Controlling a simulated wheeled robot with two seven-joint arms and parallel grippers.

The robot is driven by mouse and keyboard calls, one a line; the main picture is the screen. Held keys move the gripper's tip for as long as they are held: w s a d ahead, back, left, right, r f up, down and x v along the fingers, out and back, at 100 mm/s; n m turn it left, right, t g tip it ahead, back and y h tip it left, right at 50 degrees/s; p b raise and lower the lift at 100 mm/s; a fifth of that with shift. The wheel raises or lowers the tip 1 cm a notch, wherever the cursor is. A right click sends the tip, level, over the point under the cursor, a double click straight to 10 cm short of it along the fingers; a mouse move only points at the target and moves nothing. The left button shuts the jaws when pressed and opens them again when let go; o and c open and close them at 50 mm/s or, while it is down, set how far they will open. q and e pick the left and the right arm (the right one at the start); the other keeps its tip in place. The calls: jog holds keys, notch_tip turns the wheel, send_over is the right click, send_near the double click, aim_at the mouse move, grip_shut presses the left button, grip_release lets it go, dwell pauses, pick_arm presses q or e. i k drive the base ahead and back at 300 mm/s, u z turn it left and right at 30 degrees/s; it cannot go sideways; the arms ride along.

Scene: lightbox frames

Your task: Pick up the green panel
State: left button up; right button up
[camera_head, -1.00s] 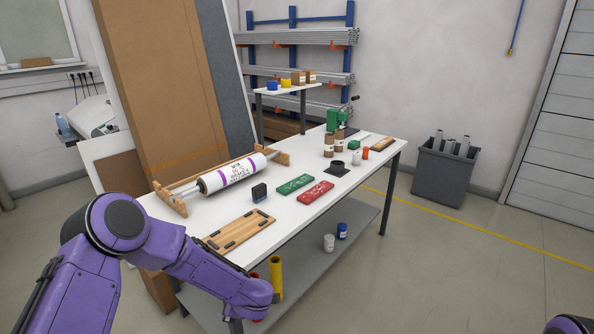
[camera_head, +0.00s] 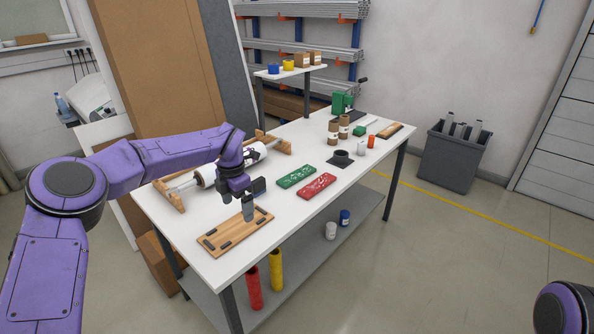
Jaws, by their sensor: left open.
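The green panel (camera_head: 296,177) lies flat on the white table (camera_head: 205,258), with light markings on its top. It lies beside a similar red panel (camera_head: 317,187). My left gripper (camera_head: 248,213) points down over the wooden board with dark strips (camera_head: 226,238), to the left of and nearer than the green panel. It is open, and I see nothing held in it. The green panel is in full view and clear of the gripper. My right gripper is out of view; only part of my right arm shows at the lower right.
A white roll on a wooden stand (camera_head: 178,200) lies behind my left arm, partly hidden. A dark block (camera_head: 258,187) stands close to the gripper.

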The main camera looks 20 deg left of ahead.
aim_at(287, 181)
jog(key=z, duration=0.05)
jog(key=i, duration=1.7)
jog(key=u, duration=0.05)
